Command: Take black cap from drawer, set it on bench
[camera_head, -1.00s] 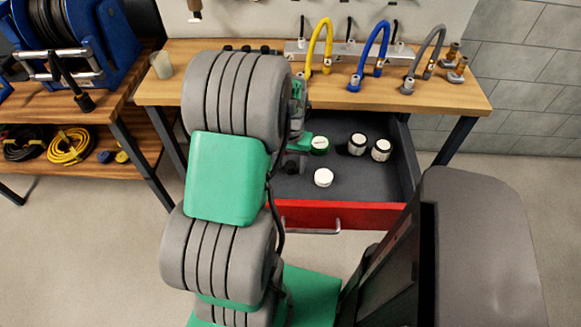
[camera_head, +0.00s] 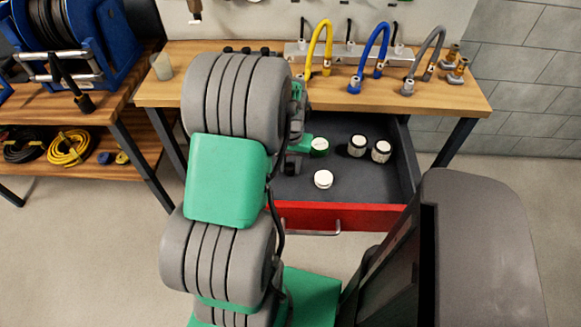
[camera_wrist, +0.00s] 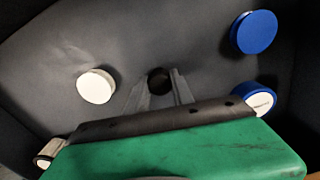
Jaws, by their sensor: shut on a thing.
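The black cap (camera_wrist: 159,82) is between the two grey fingers of my gripper (camera_wrist: 160,76) in the wrist view, low in the drawer. My gripper is shut on it; the fingers cover its sides. Whether it touches the drawer floor I cannot tell. The open drawer (camera_head: 380,216) has a red front and a dark grey inside, and sits under the wooden bench (camera_head: 440,97). In the head view my arm hides the drawer's left part and the black cap.
A white cap (camera_wrist: 96,86) and blue caps (camera_wrist: 254,32) lie around my gripper. Yellow, blue and grey hoses (camera_head: 375,55) stand on the bench. The bench's front right is clear.

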